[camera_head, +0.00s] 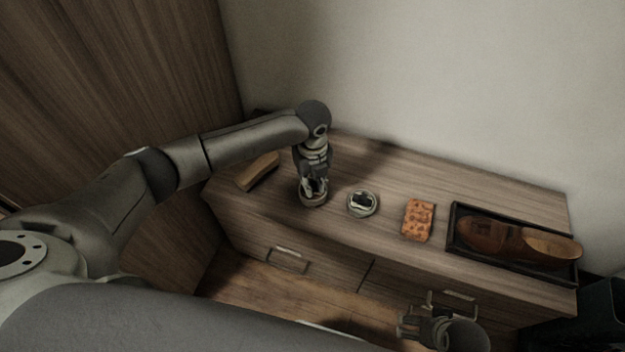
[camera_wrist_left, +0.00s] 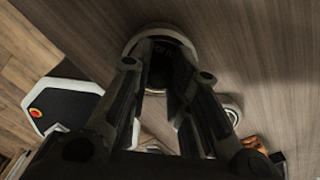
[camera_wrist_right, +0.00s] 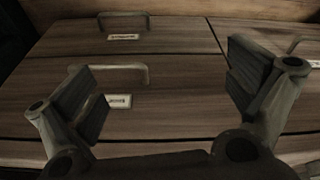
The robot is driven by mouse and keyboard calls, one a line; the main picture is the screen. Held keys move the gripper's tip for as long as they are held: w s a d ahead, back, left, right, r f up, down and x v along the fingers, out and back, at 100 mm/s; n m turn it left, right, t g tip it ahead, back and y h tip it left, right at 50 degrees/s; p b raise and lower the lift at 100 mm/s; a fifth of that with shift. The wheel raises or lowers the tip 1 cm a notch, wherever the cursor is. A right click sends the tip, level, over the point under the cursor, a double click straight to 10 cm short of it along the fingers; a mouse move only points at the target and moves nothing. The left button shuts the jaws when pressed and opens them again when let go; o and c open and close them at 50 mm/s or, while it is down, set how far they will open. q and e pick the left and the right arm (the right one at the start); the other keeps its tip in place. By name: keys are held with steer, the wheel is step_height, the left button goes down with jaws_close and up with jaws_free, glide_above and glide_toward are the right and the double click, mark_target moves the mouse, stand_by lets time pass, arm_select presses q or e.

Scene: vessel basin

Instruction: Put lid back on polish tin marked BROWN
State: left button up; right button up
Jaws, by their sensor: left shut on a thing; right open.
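My left gripper (camera_head: 314,189) points down on the dresser top, with its fingers shut on a round tin piece (camera_head: 313,201). In the left wrist view this piece (camera_wrist_left: 142,35) has a pale rim and a dark face with faint, unreadable marks; the fingers (camera_wrist_left: 160,80) hide part of it. I cannot tell whether it is a lid, a tin or both. A second round, pale-rimmed tin piece (camera_head: 362,211) with a dark shape on its face lies just to the right, apart from the gripper. My right gripper (camera_head: 425,312) is open and empty in front of the drawers; it also shows in the right wrist view (camera_wrist_right: 168,95).
An orange patterned sponge or cloth (camera_head: 418,219) lies right of the second tin piece. A black tray (camera_head: 453,237) with brown shoes stands at the right end. A wooden brush-like block (camera_head: 259,171) lies at the left end. Drawer handles (camera_wrist_right: 122,73) stick out in front.

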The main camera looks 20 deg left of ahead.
steer(key=shift+w+f, duration=0.1)
steer(key=shift+f, duration=0.15)
steer(key=shift+f, duration=0.1)
steer(key=shift+s+f, duration=0.4)
steer(key=shift+f, duration=0.25)
arm_select(q)
steer(key=shift+p, duration=0.3)
arm_select(e)
steer(key=shift+w, duration=0.2)
steer(key=shift+s+f, duration=0.3)
steer(key=shift+f, duration=0.25)
arm_select(q)
steer(key=shift+f, duration=0.1)
arm_select(e)
steer(key=shift+f, duration=0.3)
steer(key=shift+s+f, duration=0.1)
steer(key=shift+f, duration=0.05)
